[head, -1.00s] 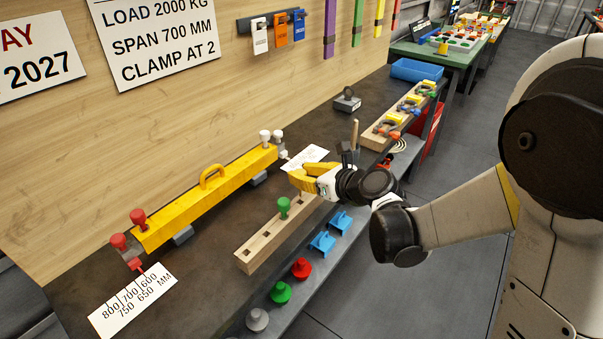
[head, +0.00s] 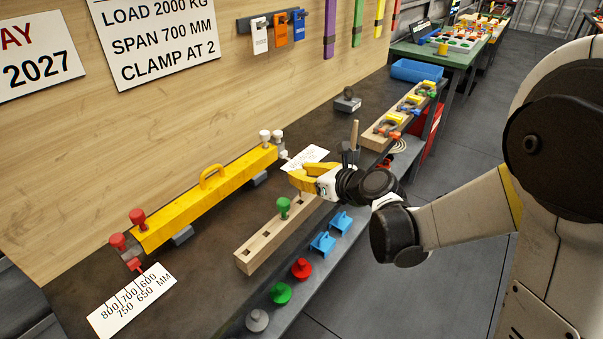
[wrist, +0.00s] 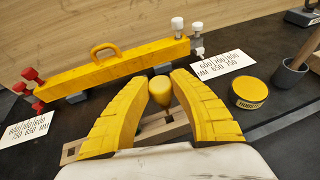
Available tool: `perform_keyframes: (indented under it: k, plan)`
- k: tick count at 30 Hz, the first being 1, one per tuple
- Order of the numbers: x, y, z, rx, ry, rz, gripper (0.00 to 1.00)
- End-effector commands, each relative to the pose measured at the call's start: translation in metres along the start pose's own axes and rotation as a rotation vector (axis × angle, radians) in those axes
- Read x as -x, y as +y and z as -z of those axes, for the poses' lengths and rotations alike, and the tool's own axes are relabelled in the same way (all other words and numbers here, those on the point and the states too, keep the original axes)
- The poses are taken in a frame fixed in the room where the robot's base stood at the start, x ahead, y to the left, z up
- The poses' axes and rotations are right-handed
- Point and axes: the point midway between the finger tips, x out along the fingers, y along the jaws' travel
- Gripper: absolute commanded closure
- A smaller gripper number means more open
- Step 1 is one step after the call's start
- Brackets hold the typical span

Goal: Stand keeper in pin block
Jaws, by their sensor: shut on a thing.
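The pin block is a long pale wooden bar (head: 258,250) with square holes, lying along the bench's front edge. A green keeper (head: 284,207) stands upright in it. My gripper (head: 300,181) has its yellow fingers over the far end of the block. In the wrist view, my gripper (wrist: 160,92) is shut on a yellow keeper (wrist: 160,88) with a rounded top and a body narrowing downward. The block (wrist: 166,131) shows below it. The keeper's lower end is hard to make out, so I cannot tell whether it is in a hole. The fingers hide the green keeper in the wrist view.
A yellow lifting beam (head: 205,200) with red and white pins lies behind the block. Red (head: 301,268), green (head: 281,292) and grey (head: 257,319) knobs and blue clips (head: 323,242) sit on the lower front ledge. A round yellow tin (wrist: 249,92) and a grey cup (wrist: 289,76) stand right of my gripper.

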Motion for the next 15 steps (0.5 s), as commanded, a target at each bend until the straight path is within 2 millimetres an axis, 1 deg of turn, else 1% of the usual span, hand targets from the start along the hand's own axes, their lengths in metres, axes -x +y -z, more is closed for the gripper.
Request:
perform_keyframes:
  k: [15]
  plan:
    - [-0.005,0.0,0.013,0.0,0.0,0.0,0.99]
